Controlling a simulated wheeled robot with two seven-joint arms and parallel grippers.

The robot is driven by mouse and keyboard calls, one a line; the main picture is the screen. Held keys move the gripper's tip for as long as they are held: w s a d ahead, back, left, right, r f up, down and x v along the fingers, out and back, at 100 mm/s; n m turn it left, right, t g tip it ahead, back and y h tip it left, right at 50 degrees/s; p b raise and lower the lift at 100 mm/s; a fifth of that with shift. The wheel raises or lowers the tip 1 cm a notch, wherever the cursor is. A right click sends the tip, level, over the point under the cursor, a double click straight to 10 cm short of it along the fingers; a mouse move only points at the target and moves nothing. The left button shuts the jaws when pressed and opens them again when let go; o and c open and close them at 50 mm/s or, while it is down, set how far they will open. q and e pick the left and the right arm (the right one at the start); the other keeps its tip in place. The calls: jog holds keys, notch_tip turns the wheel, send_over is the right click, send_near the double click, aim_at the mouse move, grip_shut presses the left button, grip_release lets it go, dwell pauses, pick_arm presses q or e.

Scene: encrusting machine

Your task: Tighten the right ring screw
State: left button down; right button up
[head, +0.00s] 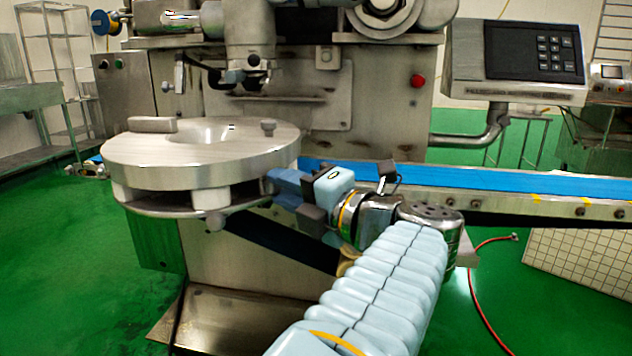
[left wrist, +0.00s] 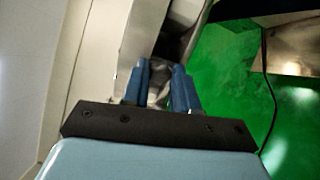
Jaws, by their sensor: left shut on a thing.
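The round steel ring assembly (head: 200,172) stands at the left of the machine, a thick disc above a lower plate. My left gripper (head: 272,182) reaches its right side, with blue fingers at the edge. In the left wrist view my left gripper (left wrist: 160,75) has its two blue fingers on either side of a small metal part, which I take as the right ring screw (left wrist: 158,92). The gripper is shut on it. In the head view the fingers hide this screw. My right gripper is out of view.
A blue conveyor belt (head: 450,178) runs to the right behind my arm. The machine body (head: 370,100) stands behind the ring, with a control panel (head: 533,52) at upper right. A red hose (head: 474,285) lies on the green floor. The floor left of the ring is clear.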

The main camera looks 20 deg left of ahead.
pick_arm(q)
jog(key=m+p, duration=0.4)
jog(key=m, duration=0.8)
jog(key=shift+f, duration=0.15)
jog(key=m+p, duration=0.2)
jog(key=m, duration=0.1)
jog(key=shift+s+m, duration=0.1)
jog(key=shift+m, duration=0.2)
jog(key=m+p, duration=0.1)
jog(key=m, duration=0.2)
jog(key=shift+m+p, duration=0.3)
jog(key=shift+s+f+m+p, duration=0.15)
jog(key=shift+m+p, duration=0.75)
jog(key=shift+m, duration=1.4)
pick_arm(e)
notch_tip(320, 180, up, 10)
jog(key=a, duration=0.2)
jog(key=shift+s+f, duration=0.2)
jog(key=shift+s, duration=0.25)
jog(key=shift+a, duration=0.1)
